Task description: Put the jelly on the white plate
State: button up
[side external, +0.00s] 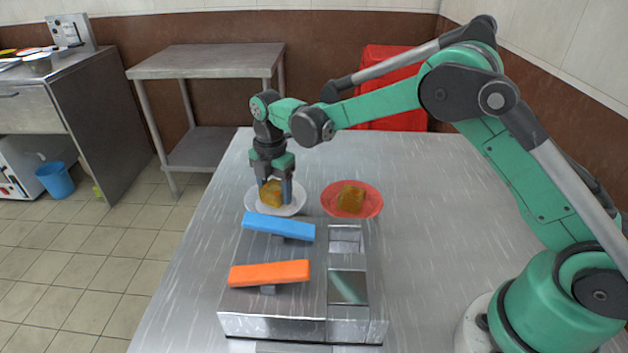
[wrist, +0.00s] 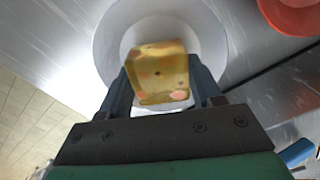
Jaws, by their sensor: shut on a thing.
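A yellow-brown jelly cube (side external: 270,193) is between the fingers of my gripper (side external: 274,197), at the white plate (side external: 294,207). In the wrist view the jelly (wrist: 158,76) sits between both dark fingers, and the white plate (wrist: 112,30) lies behind it. My gripper is shut on this jelly. I cannot tell whether the jelly touches the plate. A second jelly-like piece (side external: 350,198) lies on the red plate (side external: 376,206), right of the white plate.
A steel box with a blue bar (side external: 278,227) and an orange bar (side external: 269,273) stands just in front of the plates. The table (side external: 440,190) is clear to the right of the red plate. A steel side table (side external: 207,60) stands beyond.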

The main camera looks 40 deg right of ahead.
jog(key=shift+f, duration=0.45)
dwell(0.6)
jog(key=o, duration=1.4)
jog(key=shift+c, duration=1.6)
jog(key=shift+r, duration=0.15)
jog(key=shift+r, duration=2.35)
jog(key=shift+r, duration=0.1)
notch_tip(320, 180, up, 7)
